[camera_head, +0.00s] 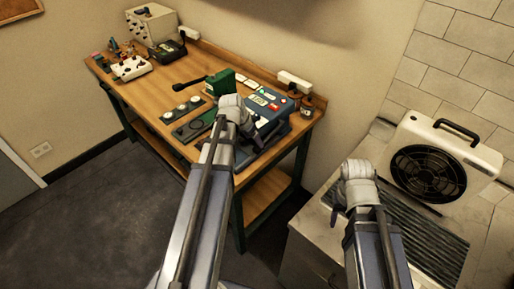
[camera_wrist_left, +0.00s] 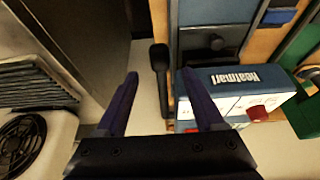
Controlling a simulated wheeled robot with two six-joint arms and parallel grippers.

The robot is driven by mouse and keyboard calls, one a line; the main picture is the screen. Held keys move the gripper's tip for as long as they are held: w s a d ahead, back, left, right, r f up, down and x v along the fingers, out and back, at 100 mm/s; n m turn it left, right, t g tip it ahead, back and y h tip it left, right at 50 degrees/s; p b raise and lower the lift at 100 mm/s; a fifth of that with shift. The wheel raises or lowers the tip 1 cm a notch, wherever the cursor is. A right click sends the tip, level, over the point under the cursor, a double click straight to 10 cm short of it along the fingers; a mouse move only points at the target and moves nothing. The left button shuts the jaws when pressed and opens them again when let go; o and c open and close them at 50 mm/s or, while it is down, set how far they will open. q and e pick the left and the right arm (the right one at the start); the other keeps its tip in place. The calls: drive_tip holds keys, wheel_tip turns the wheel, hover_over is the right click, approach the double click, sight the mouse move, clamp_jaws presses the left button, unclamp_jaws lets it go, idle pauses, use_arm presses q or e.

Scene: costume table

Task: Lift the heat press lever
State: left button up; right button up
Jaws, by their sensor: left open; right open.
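The heat press (camera_head: 272,101) is a blue machine with a pale control panel at the front right of the wooden table. In the left wrist view its blue housing (camera_wrist_left: 235,78), labelled Heatmart, has a white panel with a red knob. A black lever with a thick end (camera_wrist_left: 160,58) stands beside the housing. My left gripper (camera_wrist_left: 158,75) is open and empty. The lever appears between its two fingers in the left wrist view; I cannot tell how deep it sits. My left arm hides part of the press in the head view.
The wooden table (camera_head: 158,96) also holds a green block (camera_head: 222,82), a dark tray with round pieces (camera_head: 187,110) and small devices at the far left. A white fan heater (camera_head: 445,155) stands on the pale counter at right, near my right arm.

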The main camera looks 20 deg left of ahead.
sight(257, 148)
use_arm(q)
drive_tip(key=b+x, duration=0.4)
drive_tip(key=x, duration=0.1)
drive_tip(key=shift+f, duration=0.3)
use_arm(e)
wheel_tip(257, 148, down, 5)
drive_tip(key=shift+f, duration=0.1)
use_arm(q)
drive_tip(key=shift+r, duration=0.1)
drive_tip(key=shift+c, duration=0.2)
clamp_jaws()
idle(0.6)
